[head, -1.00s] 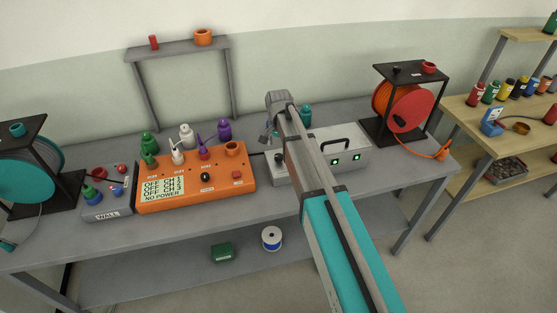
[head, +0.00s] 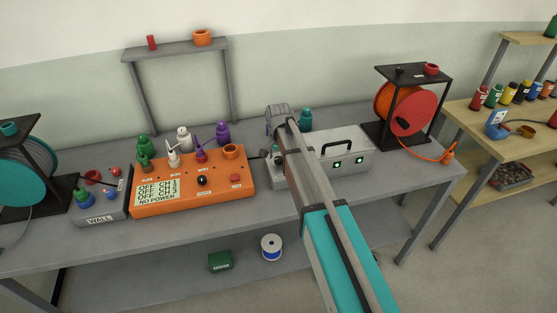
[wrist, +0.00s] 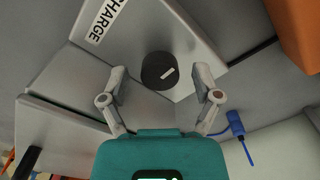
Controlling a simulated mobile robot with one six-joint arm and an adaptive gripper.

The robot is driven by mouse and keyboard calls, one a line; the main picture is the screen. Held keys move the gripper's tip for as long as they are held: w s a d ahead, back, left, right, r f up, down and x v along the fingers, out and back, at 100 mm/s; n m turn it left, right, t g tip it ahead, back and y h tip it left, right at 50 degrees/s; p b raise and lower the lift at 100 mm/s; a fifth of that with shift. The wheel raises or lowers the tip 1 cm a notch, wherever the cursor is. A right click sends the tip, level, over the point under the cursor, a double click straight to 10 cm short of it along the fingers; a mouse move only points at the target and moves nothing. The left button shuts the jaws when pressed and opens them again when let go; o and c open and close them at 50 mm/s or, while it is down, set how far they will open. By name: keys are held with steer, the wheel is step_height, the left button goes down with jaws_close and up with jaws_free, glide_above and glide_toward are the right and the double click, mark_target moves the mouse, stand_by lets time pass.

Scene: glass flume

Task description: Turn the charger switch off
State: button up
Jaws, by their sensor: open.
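My gripper (wrist: 160,73) is open, with one finger on each side of the knob. I cannot tell whether either finger touches it. In the head view, the small grey charger box (head: 276,178) stands left of my arm, with part of a dark knob showing. My arm hides most of the gripper there.
A larger grey box (head: 345,150) with two green lights and a handle stands right of my arm. The orange control box (head: 190,195) stands to the left, its screen reading OFF and NO POWER. A blue plug (wrist: 235,120) lies near the right finger. An orange spool (head: 405,108) stands further right.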

jaws_close()
stand_by(0.4)
steer(key=shift+n, duration=0.5)
steer(key=n, duration=1.2)
steer(key=shift+d, duration=0.1)
steer(key=n, duration=0.4)
steer(key=shift+n, duration=0.4)
